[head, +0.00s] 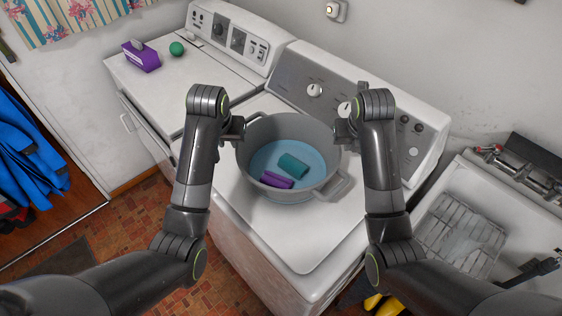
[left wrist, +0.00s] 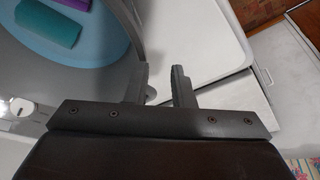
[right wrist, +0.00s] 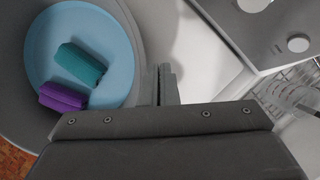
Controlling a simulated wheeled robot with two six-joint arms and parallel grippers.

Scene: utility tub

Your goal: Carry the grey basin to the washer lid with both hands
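The grey basin (head: 256,140) is at the middle of the head view, upright on or just over the white washer lid (head: 300,248). It has a blue inside bottom. A teal roll (head: 293,165) and a purple roll (head: 276,180) lie in it. My left gripper (head: 238,130) is at the basin's left side; in the left wrist view its fingers (left wrist: 160,85) are apart, with white lid visible between them and the basin wall beside one finger. My right gripper (head: 346,130) is at the right side; its fingers (right wrist: 159,85) are close together at the basin's rim.
The left machine (head: 190,78) carries a purple box (head: 141,57) and a green ball (head: 176,49). The near machine's control panel (head: 320,80) rises behind the basin. A white sink (head: 440,205) stands at the right. The lid in front of the basin is clear.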

